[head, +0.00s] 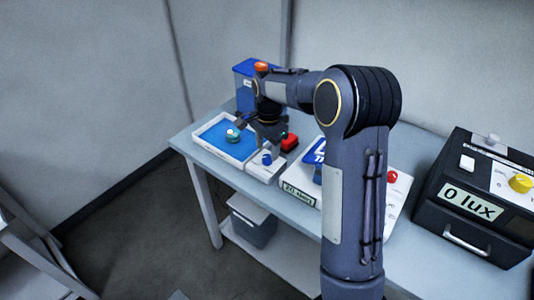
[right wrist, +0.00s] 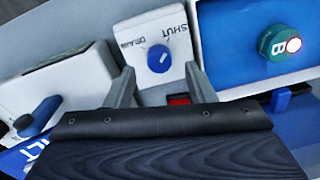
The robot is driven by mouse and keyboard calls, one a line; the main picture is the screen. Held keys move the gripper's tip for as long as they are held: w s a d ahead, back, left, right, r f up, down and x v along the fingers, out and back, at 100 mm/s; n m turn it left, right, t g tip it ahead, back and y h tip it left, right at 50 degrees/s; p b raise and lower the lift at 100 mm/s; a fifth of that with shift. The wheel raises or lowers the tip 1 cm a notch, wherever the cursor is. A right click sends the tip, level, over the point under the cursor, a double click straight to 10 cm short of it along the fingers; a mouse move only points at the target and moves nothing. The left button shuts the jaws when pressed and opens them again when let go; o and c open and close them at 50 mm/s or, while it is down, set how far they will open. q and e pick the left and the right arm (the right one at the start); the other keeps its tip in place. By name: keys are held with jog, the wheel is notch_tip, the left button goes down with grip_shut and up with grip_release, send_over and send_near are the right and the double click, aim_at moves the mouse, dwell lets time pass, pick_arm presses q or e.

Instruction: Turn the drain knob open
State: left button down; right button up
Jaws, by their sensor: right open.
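The drain knob is a small blue dial (right wrist: 158,58) on a white panel (right wrist: 150,30) marked SHUT and DRAIN in the right wrist view. A pale mark on the knob is on the side toward SHUT. In the head view the knob (head: 267,158) sits on a white box next to the blue-floored tray. My right gripper (right wrist: 159,84) is open and empty, its two fingers on either side of the line to the knob. It looks apart from the knob. In the head view the right gripper (head: 267,131) hangs over the box, partly dark and hard to make out. My left gripper is out of view.
A blue-floored white tray (head: 243,161) holds a green round piece (head: 232,136), marked B in the right wrist view. A black lux meter (head: 480,238) stands at right. My arm hides some of the table.

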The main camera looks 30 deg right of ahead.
aim_at(267, 157)
jog(key=shift+f, duration=1.5)
jog(key=c, duration=1)
